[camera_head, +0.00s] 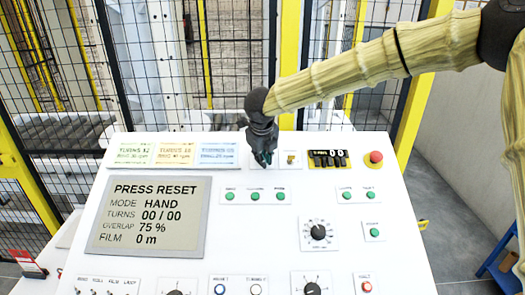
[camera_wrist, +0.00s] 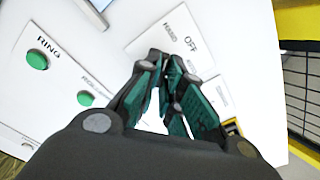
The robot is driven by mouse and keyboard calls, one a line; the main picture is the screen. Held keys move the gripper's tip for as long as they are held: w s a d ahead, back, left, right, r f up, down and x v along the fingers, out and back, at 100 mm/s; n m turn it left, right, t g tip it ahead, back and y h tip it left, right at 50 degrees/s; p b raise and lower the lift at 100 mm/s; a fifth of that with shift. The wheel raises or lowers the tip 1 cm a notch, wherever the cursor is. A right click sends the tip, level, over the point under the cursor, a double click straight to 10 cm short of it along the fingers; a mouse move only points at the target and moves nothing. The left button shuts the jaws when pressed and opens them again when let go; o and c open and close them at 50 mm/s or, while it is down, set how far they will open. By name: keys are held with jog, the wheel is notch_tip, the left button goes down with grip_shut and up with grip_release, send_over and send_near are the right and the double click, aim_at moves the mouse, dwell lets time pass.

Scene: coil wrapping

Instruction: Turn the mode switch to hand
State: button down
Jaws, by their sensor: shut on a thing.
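My gripper (camera_head: 263,160) points down onto this plate, right of the printed cards. In the wrist view my gripper (camera_wrist: 168,72) has its two teal-padded fingers close together over the plate, shut on the mode switch knob. The knob itself is hidden by the fingers, so its angle cannot be seen. The display (camera_head: 147,217) reads "PRESS RESET", MODE HAND, TURNS 00 / 00, OVERLAP 75 %, FILM 0 m.
A red emergency button (camera_head: 376,157) is farther right. Green buttons (camera_head: 254,196) and a black dial (camera_head: 319,232) lie below. A mesh fence stands behind the panel.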

jog(key=shift+r+n+p, duration=0.1)
jog(key=shift+n+p, duration=0.35)
jog(key=shift+n, duration=0.15)
jog(key=c, duration=1.6)
grip_release()
jog(key=shift+o, duration=0.2)
jog(key=v, duration=1.2)
